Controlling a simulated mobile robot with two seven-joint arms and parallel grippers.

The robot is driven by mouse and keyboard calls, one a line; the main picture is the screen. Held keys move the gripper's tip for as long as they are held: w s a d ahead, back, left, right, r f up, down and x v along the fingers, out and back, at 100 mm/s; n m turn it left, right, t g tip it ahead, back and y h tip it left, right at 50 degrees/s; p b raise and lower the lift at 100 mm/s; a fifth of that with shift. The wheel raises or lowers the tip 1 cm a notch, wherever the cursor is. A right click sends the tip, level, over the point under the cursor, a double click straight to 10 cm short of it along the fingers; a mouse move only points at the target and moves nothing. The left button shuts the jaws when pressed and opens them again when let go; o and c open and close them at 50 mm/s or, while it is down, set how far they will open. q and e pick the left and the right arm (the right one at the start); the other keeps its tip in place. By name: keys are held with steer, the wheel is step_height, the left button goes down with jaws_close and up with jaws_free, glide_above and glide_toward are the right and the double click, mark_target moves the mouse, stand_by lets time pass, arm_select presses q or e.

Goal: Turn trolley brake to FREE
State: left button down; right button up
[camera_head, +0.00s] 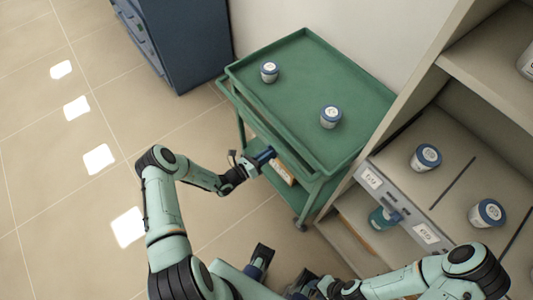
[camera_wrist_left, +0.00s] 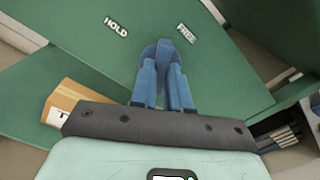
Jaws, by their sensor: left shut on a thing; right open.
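The green trolley (camera_head: 315,85) stands against the wall in the head view. In the left wrist view, its green panel bears the white labels HOLD (camera_wrist_left: 116,27) at left and FREE (camera_wrist_left: 186,33) at right. A blue brake lever (camera_wrist_left: 162,50) sits below and between the labels, its upper end nearer FREE. My left gripper (camera_head: 266,156) is at the trolley's near side; its blue fingers (camera_wrist_left: 166,80) are shut on the lever and hide its lower part. My right gripper (camera_head: 281,271) is open at the bottom of the head view, away from the trolley.
Two lidded jars (camera_head: 269,72) (camera_head: 330,116) stand on the trolley's top tray. A shelf unit (camera_head: 440,140) with more jars is close at the right. A dark blue cabinet (camera_head: 180,40) stands behind at left. The tiled floor (camera_head: 60,180) at left is clear.

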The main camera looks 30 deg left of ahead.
arm_select(q)
steer(key=m+p, duration=0.1)
steer(key=m, duration=0.5)
stand_by(0.6)
steer(key=c, duration=1.1)
jaws_free()
steer(key=shift+s, duration=0.1)
steer(key=v, duration=1.3)
steer(key=shift+s, duration=0.15)
